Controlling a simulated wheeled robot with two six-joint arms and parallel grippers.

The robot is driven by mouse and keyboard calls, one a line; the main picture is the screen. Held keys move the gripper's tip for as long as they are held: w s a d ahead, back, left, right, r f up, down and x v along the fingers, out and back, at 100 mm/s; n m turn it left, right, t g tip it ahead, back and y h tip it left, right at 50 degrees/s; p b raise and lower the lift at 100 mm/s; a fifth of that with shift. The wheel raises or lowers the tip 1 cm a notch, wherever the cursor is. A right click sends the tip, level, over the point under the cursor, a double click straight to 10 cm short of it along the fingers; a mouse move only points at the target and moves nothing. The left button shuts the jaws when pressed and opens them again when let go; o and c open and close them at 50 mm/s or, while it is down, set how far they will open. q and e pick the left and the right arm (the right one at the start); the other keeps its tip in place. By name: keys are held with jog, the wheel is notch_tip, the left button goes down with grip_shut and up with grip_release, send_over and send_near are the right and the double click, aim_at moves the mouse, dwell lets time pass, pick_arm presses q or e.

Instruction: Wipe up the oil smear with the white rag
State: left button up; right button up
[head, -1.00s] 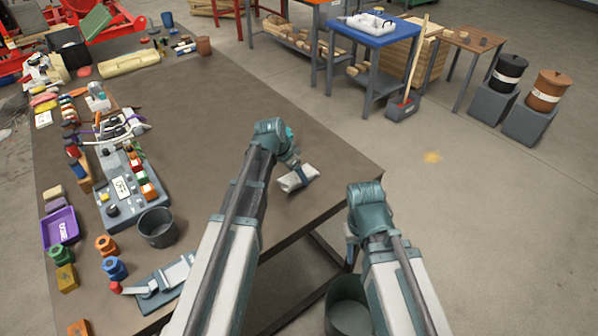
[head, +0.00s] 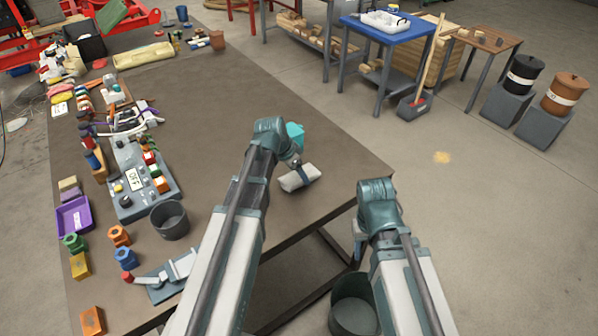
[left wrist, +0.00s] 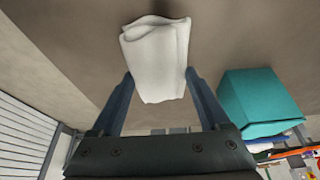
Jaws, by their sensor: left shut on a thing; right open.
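The white rag (head: 300,178) is a folded pale cloth at the right part of the brown table. My left gripper (head: 298,170) is shut on it. In the left wrist view the rag (left wrist: 156,55) sits between the two fingertips (left wrist: 158,82). I cannot tell whether the rag touches the tabletop. My right gripper (head: 358,242) is open, beyond the table's right edge, with its fingers partly hidden by its own arm. A pale yellow patch (head: 442,157) lies on the floor right of the table; I cannot tell if it is the oil smear. No smear shows clearly on the table.
A teal block (head: 295,132) stands on the table (head: 215,105) close beside the rag. A dark grey cup (head: 169,220), control box and coloured parts fill the table's left side. A dark bin (head: 354,305) stands under my right arm. The tabletop's middle is clear.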

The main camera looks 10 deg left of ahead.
pick_arm(q)
jog(key=shift+r+p, duration=1.9)
jog(key=shift+r, duration=0.4)
jog(key=shift+d+r, duration=0.1)
notch_tip(320, 180, up, 3)
jog(key=p, duration=0.3)
